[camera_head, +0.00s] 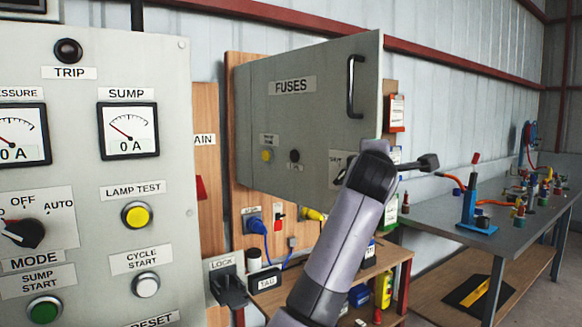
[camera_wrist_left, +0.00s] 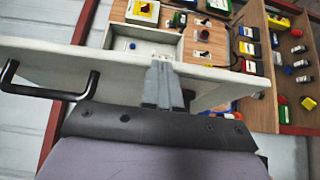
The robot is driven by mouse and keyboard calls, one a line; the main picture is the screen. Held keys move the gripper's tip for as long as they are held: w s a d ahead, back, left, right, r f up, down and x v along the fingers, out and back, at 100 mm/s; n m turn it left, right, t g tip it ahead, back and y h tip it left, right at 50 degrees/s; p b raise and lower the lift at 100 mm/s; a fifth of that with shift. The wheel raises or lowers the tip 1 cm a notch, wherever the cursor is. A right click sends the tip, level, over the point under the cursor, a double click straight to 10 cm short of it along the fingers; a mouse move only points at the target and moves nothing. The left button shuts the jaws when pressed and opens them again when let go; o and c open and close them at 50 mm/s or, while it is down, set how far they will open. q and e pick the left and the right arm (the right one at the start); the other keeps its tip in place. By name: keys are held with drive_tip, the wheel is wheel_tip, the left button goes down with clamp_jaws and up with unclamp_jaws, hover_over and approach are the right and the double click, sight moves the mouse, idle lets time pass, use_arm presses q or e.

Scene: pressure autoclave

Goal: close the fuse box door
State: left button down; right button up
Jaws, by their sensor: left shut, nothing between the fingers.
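The grey fuse box door (camera_head: 310,115), labelled FUSES, stands swung out from the wooden backboard at an angle. Its black bar handle (camera_head: 355,86) is near the free edge. My left gripper (camera_head: 430,162) is shut and empty, just past the lower right corner of the door. My left wrist hides part of that corner. In the left wrist view, the handle (camera_wrist_left: 50,88) is at left, and the shut fingers (camera_wrist_left: 162,82) overlap the pale door edge (camera_wrist_left: 60,57). I cannot tell whether they touch it. My right gripper is not in view.
A control panel (camera_head: 95,225) with gauges and buttons fills the left. A blue plug with cable (camera_head: 256,226) hangs below the door. A workbench (camera_head: 440,210) with several small fittings stands at right. In the left wrist view, a wooden shelf (camera_wrist_left: 295,115) holds small items.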

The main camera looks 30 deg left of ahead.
use_arm(q)
drive_tip(key=w+d, duration=0.2)
drive_tip(key=w, duration=0.5)
idle(0.3)
drive_tip(key=shift+a, duration=0.1)
idle(0.6)
